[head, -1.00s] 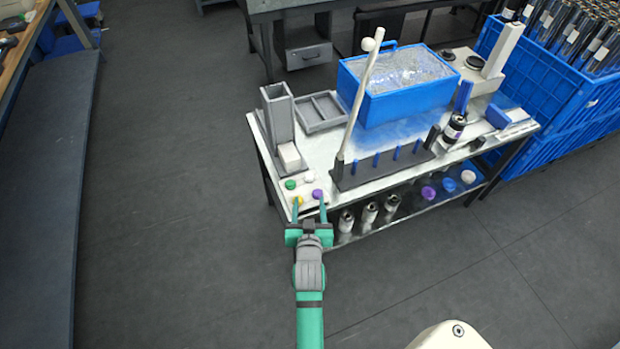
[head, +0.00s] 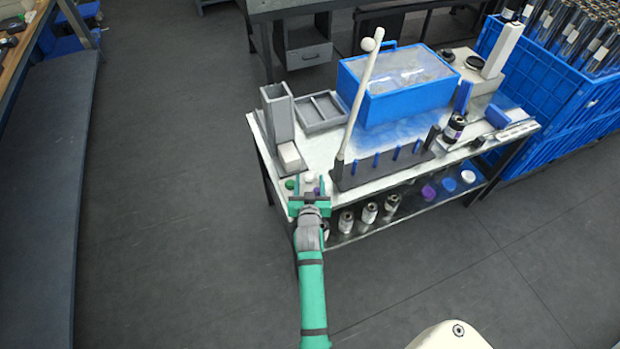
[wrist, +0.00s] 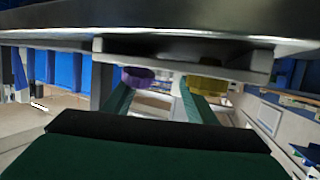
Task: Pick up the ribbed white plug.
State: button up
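A small white plug (head: 309,177) stands at the front left corner of the table top, between a green plug (head: 290,184) and a purple one. Its ribs are too small to make out. My gripper (head: 309,187) is open, just in front of it, with its two fingers pointing toward the plugs. In the wrist view the fingers (wrist: 155,95) are apart; a purple plug (wrist: 138,76) and a yellow plug (wrist: 206,84) show at them. I cannot pick out the white plug in the wrist view. Nothing is visibly held.
A dark rack (head: 380,168) with blue pegs and a tall white rod (head: 360,98) stand to the right. A grey upright holder (head: 277,115) with a white block (head: 290,155) is behind the plugs. A blue bin (head: 398,100) stands farther back. Bottles and caps sit on the lower shelf.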

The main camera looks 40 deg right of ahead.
jog(key=shift+f, duration=0.25)
jog(key=shift+w, duration=0.1)
jog(key=c, duration=1.1)
jog(key=shift+r, duration=0.1)
jog(key=shift+c, duration=0.2)
